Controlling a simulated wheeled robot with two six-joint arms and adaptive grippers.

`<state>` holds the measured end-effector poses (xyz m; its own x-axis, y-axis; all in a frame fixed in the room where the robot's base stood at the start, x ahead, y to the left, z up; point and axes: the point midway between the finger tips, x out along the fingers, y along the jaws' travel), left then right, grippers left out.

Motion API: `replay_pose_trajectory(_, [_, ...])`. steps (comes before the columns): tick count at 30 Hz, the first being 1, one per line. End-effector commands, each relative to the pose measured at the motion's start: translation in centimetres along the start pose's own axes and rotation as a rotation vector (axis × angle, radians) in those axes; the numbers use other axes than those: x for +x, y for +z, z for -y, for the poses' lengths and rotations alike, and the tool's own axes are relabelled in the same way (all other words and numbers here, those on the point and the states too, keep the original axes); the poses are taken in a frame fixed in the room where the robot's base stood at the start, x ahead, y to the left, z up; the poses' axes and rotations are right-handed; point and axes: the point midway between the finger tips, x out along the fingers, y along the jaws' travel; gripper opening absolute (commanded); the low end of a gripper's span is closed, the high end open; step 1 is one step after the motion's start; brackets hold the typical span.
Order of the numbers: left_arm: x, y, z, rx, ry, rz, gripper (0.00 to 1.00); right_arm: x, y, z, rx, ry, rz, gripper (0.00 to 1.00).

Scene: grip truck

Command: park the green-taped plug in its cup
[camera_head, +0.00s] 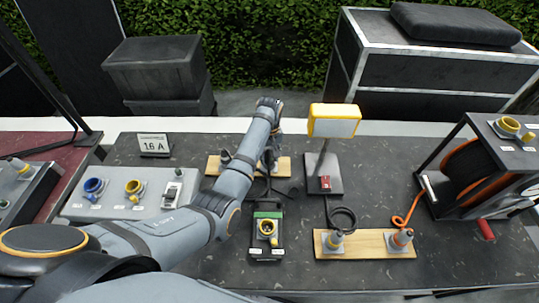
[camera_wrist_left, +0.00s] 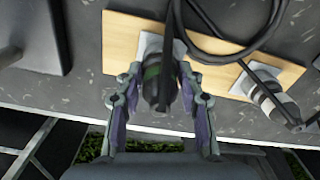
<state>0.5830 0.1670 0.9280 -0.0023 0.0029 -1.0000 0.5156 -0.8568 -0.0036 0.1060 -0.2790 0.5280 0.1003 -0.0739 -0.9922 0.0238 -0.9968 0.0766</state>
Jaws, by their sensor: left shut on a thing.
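The green-taped plug (camera_wrist_left: 151,73) is dark with a green band. My left gripper (camera_wrist_left: 158,72) is shut on it, with one finger on each side in the left wrist view. The plug stands over a pale cup base (camera_wrist_left: 178,48) on a wooden board (camera_wrist_left: 118,38). I cannot tell whether it is seated in the cup. In the head view my left gripper (camera_head: 270,145) is at the back board (camera_head: 213,168), and my arm hides most of the plug. My right gripper is not in view.
A second plug (camera_wrist_left: 268,95) stands on the same board, with black cable looping between. A yellow lamp (camera_head: 334,122) stands right of my gripper. A green-and-black socket box (camera_head: 267,250), a front board (camera_head: 375,240) with two plugs and a cable reel (camera_head: 475,170) are nearer or to the right.

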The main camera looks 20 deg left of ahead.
Motion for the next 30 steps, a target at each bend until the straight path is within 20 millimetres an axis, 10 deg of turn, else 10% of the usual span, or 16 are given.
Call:
replay_pose_trajectory(3, [0.23,0.00,0.01,0.000,0.000,0.000,0.03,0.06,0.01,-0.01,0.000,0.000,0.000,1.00])
replay_pose_trajectory(4, [0.23,-0.01,0.01,0.000,0.000,0.000,0.39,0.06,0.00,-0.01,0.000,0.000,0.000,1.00])
replay_pose_trajectory(9, [0.20,-0.02,0.00,0.000,0.000,0.000,0.62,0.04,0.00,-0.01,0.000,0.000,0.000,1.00])
replay_pose_trajectory(30, [0.12,0.00,0.00,0.000,0.000,0.000,0.79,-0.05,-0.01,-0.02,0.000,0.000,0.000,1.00])
